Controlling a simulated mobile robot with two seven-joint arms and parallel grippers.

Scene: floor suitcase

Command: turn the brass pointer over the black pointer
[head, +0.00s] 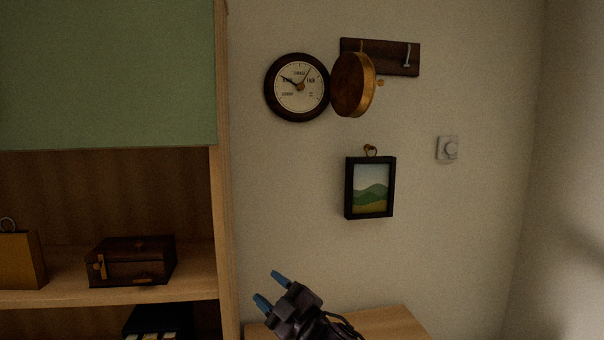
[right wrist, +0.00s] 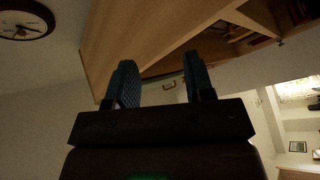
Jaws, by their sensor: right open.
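A round wall dial (head: 270,99) with a dark rim and cream face hangs at the upper middle of the head view. A thick black pointer (head: 288,80) points to the upper left. A thinner pointer (head: 306,75) points to the upper right; its colour is hard to tell. A small brass knob (head: 300,87) sits at the centre. My right gripper (head: 271,289) is open and empty, well below the dial. In the right wrist view the gripper (right wrist: 160,62) is also empty, and the dial (right wrist: 25,18) shows at the upper left, cut by the edge. My left gripper is not in view.
A round brown brass-rimmed piece (head: 353,84) stands out beside the dial's right edge, before a hook rack (head: 391,62). A framed picture (head: 370,188) and wall switch (head: 448,148) are lower right. A cabinet (head: 223,200) stands left. The wall below the dial is clear.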

